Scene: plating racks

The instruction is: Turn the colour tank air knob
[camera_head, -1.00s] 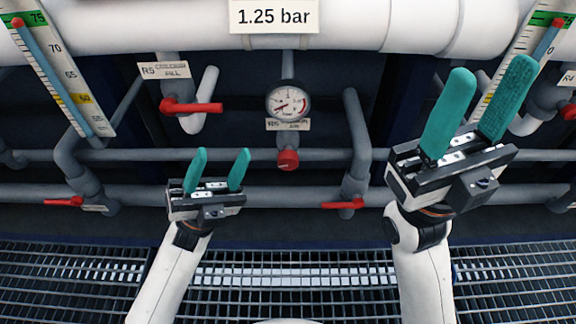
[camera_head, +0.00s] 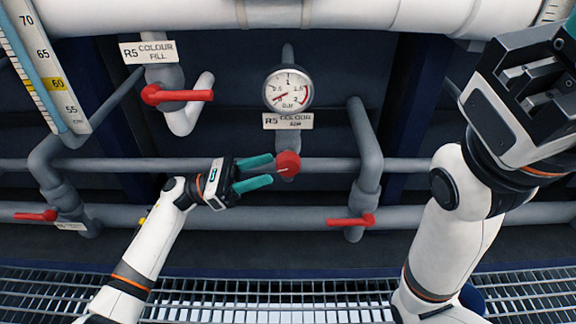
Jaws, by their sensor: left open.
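The red air knob (camera_head: 288,164) sits on the pipe below the round pressure gauge (camera_head: 288,88) and the label reading R5 COLOUR AIR (camera_head: 288,121). My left gripper (camera_head: 263,171) is open, its teal fingers pointing right at the knob. The fingertips are very close to the knob's left side; I cannot tell if they touch it. Nothing is between the fingers that I can see. My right gripper (camera_head: 560,60) is at the upper right, its fingers mostly cut off by the frame edge, so its opening does not show.
A red fill lever (camera_head: 178,95) is at the upper left under the R5 COLOUR FILL label (camera_head: 148,52). Red levers (camera_head: 350,220) and (camera_head: 37,215) sit on the lower pipe. Grey horizontal pipes run behind my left gripper. A metal grating (camera_head: 260,295) lies below.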

